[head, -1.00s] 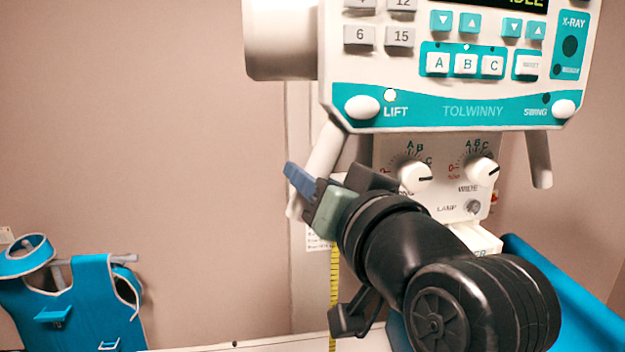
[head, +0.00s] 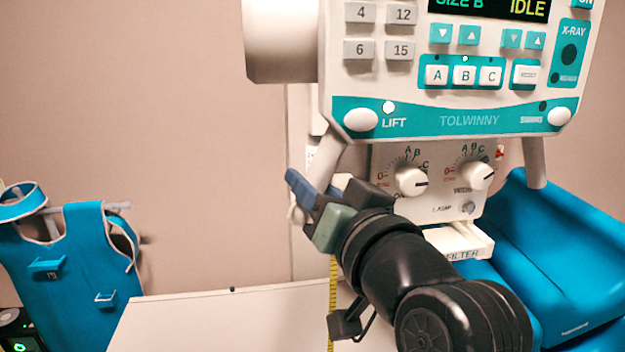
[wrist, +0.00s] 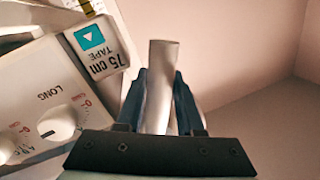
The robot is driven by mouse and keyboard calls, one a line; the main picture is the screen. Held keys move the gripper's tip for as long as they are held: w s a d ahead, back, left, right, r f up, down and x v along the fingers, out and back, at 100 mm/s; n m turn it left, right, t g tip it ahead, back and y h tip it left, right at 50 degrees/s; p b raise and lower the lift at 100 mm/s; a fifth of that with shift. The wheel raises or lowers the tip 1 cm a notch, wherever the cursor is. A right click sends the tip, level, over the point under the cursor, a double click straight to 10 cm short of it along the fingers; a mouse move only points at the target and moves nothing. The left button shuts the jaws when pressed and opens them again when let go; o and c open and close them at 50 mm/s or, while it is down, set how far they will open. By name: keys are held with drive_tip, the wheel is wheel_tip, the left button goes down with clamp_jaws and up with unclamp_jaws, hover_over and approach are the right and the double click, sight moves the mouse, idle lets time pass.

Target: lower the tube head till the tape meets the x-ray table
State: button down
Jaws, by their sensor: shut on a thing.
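The tube head (head: 455,121) is a white and teal unit whose display reads IDLE. My gripper (head: 306,192) is shut on its left handle (head: 326,158); in the wrist view the fingers (wrist: 160,98) stand on both sides of the pale handle bar (wrist: 163,60). The yellow tape (head: 333,275) hangs down past my wrist, in front of the white x-ray table (head: 220,318). Its lower end is not clearly visible, so I cannot tell whether it touches the table. The wrist view shows a box marked 75 cm TAPE (wrist: 98,46) and a bit of tape (wrist: 88,6).
A blue apron (head: 85,262) hangs on the wall at left. A blue padded seat or cushion (head: 570,265) is at right, beside the tube head. A dark device with a green light (head: 18,335) is at bottom left.

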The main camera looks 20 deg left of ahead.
idle(0.3)
drive_tip(key=c, duration=0.8)
unclamp_jaws()
drive_tip(key=shift+c, duration=0.2)
drive_tip(key=shift+d, duration=0.1)
drive_tip(key=b+v, duration=0.3)
drive_tip(key=v, duration=1)
drive_tip(key=shift+b, duration=0.4)
